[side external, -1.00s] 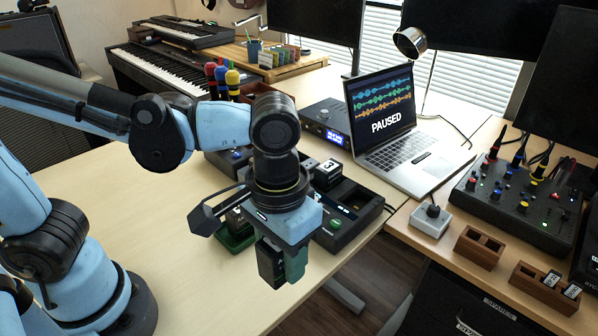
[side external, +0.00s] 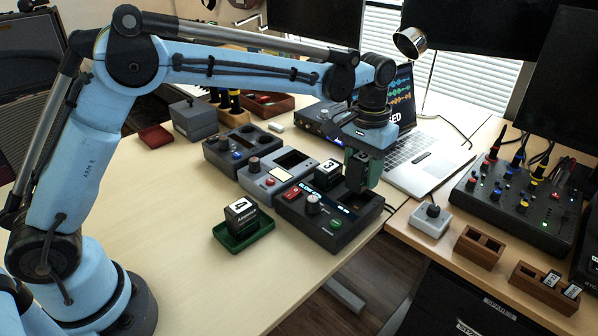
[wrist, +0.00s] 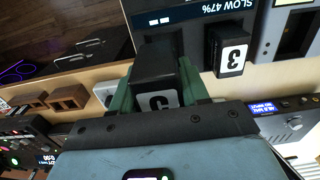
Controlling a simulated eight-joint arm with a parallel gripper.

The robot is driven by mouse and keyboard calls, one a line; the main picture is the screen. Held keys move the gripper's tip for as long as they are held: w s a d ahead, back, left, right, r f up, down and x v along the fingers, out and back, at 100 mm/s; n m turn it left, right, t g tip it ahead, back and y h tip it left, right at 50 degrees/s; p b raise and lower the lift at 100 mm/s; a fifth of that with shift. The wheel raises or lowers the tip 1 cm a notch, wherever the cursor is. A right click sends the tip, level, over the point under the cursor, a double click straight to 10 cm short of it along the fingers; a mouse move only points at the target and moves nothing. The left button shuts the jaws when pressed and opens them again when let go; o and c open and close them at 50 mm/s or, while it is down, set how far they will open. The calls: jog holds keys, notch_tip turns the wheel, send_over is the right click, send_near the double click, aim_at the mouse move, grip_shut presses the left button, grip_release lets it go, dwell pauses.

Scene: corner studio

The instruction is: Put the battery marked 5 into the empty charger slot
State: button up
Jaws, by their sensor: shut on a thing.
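My gripper (side external: 362,170) has green fingers and is shut on a black battery (wrist: 155,66). The battery's white label shows in the wrist view, its digit partly covered by the gripper. The charger (side external: 323,236) is dark, with a display, knob and buttons. A battery marked 3 (side external: 327,170) stands in its left slot and also shows in the wrist view (wrist: 230,52). My gripper is at the charger's right slot, beside battery 3. I cannot tell whether the held battery's lower end is inside the slot or just above it.
A battery marked 4 (side external: 241,214) stands in a green tray (side external: 231,243) in front of the charger. Grey devices (side external: 268,178) stand behind to the left. A laptop (side external: 425,165) is close behind my gripper. The front left of the table is clear.

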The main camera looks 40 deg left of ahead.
aim_at(360, 184)
jog(key=shift+w+a+f, duration=0.3)
jog(key=shift+w+a, duration=0.1)
jog(key=shift+w, duration=0.15)
jog(key=shift+f, duration=2.95)
jog(key=shift+r, duration=0.55)
jog(key=shift+r, duration=0.3)
jog(key=shift+w+f, duration=0.1)
jog(key=shift+f, duration=0.2)
dwell(0.8)
jog(key=shift+r, duration=0.3)
jog(key=shift+f, duration=0.85)
dwell(0.7)
jog(key=o, duration=1)
jog(key=shift+r, duration=0.1)
